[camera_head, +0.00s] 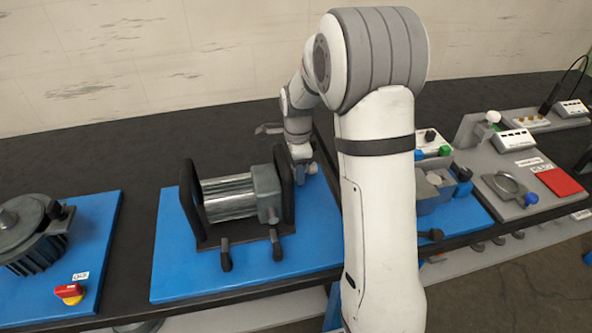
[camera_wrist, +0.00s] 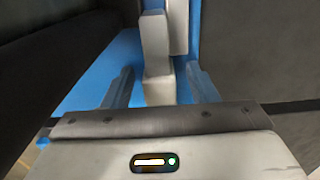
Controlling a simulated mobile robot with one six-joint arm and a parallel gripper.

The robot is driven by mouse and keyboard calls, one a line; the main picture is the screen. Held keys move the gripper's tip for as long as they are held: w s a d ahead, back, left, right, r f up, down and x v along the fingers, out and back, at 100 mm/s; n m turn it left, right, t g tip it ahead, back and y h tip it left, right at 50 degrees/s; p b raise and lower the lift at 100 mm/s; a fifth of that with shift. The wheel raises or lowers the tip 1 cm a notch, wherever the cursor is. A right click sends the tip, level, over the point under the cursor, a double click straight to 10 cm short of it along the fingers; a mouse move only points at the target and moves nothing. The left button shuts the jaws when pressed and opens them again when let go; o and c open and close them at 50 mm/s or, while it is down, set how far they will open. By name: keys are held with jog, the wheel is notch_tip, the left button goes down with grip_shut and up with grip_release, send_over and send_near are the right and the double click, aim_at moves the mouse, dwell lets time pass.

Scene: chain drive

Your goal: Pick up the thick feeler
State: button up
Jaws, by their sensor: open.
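My gripper (camera_wrist: 158,69) is open, with its two grey fingers apart in the wrist view. A pale, blocky upright piece (camera_wrist: 154,42) stands between and beyond the fingers, with a gap to each side. A second pale piece (camera_wrist: 178,28) is right behind it. I cannot tell which of these is the thick feeler, as no label shows. In the head view my gripper (camera_head: 301,153) is low behind the motor-like cylinder unit, over the blue board, and its fingers are mostly hidden. A small pale piece (camera_head: 312,168) shows beside it.
The cylinder unit (camera_head: 228,197) with dark upright end plates stands close in front of my gripper on a blue board (camera_head: 172,265). Dark walls flank the fingers in the wrist view. A grey fixture (camera_head: 435,190) is to the right, and a dark motor (camera_head: 35,235) is far left.

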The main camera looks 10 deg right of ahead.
jog(key=shift+c, duration=0.4)
grip_shut()
jog(key=shift+r, duration=0.2)
